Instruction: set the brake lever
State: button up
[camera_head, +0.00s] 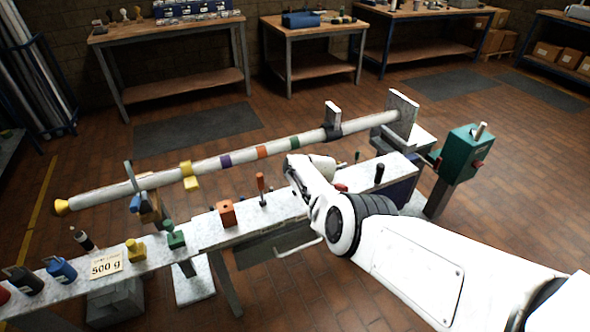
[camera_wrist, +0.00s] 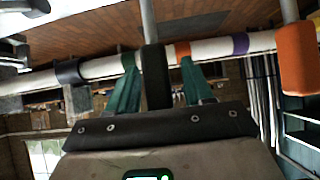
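Several levers stand along the long grey bench (camera_head: 210,228). In the wrist view, which looks upside down, a black-handled lever (camera_wrist: 155,80) lies between the green fingers of my open gripper (camera_wrist: 160,68). The left finger is very near the handle; a gap shows at the right finger. I cannot tell whether this is the brake lever. In the head view, my arm hides this lever and the fingertips. An orange-handled lever (camera_wrist: 297,62) is to the right in the wrist view; it also shows in the head view (camera_head: 261,185). Another black handle (camera_head: 379,173) stands right of my gripper.
A long white mast (camera_head: 210,164) with coloured bands runs behind the levers. An orange block (camera_head: 226,213), a green valve-like piece (camera_head: 176,238) and a 500 g card (camera_head: 105,265) are on the bench. A green box (camera_head: 459,157) with a metal lever stands at the right.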

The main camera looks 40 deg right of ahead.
jog(key=p+v, duration=0.8)
jog(key=v, duration=0.2)
jog(key=shift+s+r, duration=0.2)
jog(key=shift+s, duration=0.15)
jog(key=shift+a, duration=0.15)
dwell(0.6)
jog(key=s+a+f+n+g+y, duration=0.1)
jog(key=s+a+f+g, duration=0.1)
jog(key=s+a, duration=0.6)
jog(key=s+a+f+n+g+y, duration=0.1)
jog(key=s+a+f+g, duration=0.25)
jog(key=s, duration=0.85)
jog(key=s+a+r+g, duration=0.1)
jog(key=s+a+r, duration=0.1)
jog(key=s, duration=0.4)
jog(key=s+a+r+g+b, duration=0.1)
jog(key=s+a, duration=0.4)
jog(key=s, duration=0.2)
jog(key=s+a+r+g+y, duration=0.1)
jog(key=s+a+r, duration=0.1)
jog(key=s+a, duration=0.2)
jog(key=s, duration=0.3)
jog(key=shift+s+r+n, duration=0.25)
jog(key=shift+r+n, duration=0.1)
jog(key=shift+n, duration=0.05)
